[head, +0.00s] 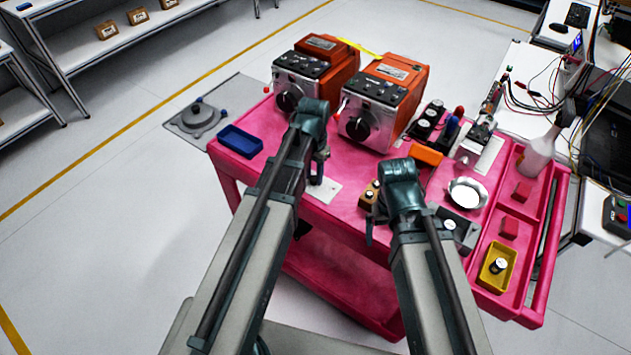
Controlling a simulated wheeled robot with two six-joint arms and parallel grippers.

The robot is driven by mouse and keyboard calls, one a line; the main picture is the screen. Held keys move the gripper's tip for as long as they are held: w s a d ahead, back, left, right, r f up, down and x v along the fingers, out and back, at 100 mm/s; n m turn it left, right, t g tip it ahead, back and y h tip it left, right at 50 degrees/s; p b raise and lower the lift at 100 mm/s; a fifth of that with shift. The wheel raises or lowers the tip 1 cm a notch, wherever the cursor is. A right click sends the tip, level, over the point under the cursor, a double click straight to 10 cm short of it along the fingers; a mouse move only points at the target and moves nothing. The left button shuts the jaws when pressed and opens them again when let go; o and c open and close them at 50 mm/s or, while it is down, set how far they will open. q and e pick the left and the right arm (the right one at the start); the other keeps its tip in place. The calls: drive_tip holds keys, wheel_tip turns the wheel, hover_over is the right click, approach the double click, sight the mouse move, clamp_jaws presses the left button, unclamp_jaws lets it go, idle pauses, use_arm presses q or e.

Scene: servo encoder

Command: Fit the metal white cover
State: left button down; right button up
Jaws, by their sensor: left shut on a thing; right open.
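A round, shiny white metal piece (467,193), which looks like the cover, lies on the pink cart to the right of my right gripper. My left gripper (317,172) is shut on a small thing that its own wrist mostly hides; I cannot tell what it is. It hangs above or at a flat white plate (325,190) on the cart; contact is not clear. My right gripper (371,222) is open beside a small brown block with round parts (371,192); its fingers are partly hidden by the wrist.
Two orange and silver machines (380,100) stand at the back of the pink cart (345,215). A blue tray (239,141) is at left. A yellow bin (496,266), red blocks (508,228) and a white bottle (538,155) are at right. An orange block (426,154) lies mid-cart.

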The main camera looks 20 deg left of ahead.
sight(314, 178)
use_arm(q)
wheel_tip(314, 178, up, 7)
drive_tip(key=p, duration=0.7)
drive_tip(key=shift+r, duration=0.1)
use_arm(e)
wheel_tip(314, 178, up, 7)
